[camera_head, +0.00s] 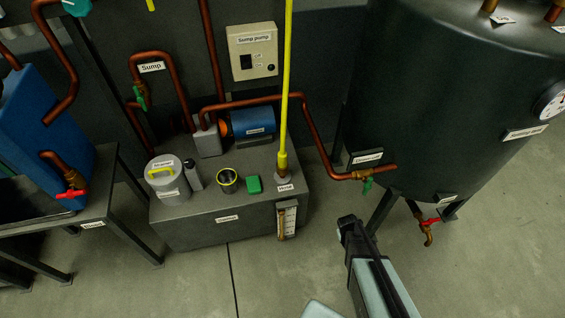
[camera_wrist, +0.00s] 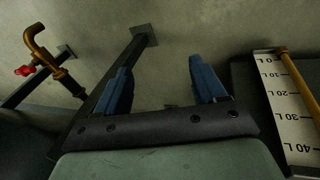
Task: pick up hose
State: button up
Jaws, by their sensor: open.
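The hose (camera_head: 287,80) is a bright yellow, nearly vertical line coming down from the top edge in the head view. Its lower end has a brass-coloured fitting (camera_head: 282,160) at a grey round base on the sump tank, above a small label. I cannot tell whether the fitting is fixed there. My gripper (camera_head: 347,222) is to the right of the tank and in front of it, apart from the hose. In the wrist view my gripper (camera_wrist: 160,66) has two blue fingers spread apart with nothing between them. I cannot make out the hose in the wrist view.
The sump tank (camera_head: 235,235) carries a white canister (camera_head: 168,185), a grey bottle (camera_head: 193,175), a black-yellow cup (camera_head: 228,181) and a green block (camera_head: 254,184). A level gauge (camera_head: 287,220) is on its front. Copper pipe (camera_head: 322,150) runs to the dark vessel (camera_head: 445,100) at right.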

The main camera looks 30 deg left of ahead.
jog(key=w+a+r+n+t+y, duration=0.2)
jog(key=w+a+t+y, duration=0.15)
jog(key=w+a, duration=0.55)
jog(key=n+g+y, duration=0.1)
jog(key=n+y, duration=0.3)
jog(key=y, duration=1.1)
send_near(286, 162)
jog(key=x, duration=0.4)
jog(key=r+x, duration=0.1)
jog(key=x, duration=0.1)
jog(key=shift+w+a, duration=0.25)
jog(key=shift+s+f+x, duration=0.1)
jog(key=shift+f+x, duration=0.1)
jog(key=shift+x, duration=0.9)
jog(key=shift+s+f+x, duration=0.15)
jog(key=shift+f+x, duration=0.05)
jog(key=shift+x, duration=0.95)
jog(key=shift+w+a, duration=0.15)
jog(key=shift+a, duration=0.35)
jog(key=shift+r, duration=0.1)
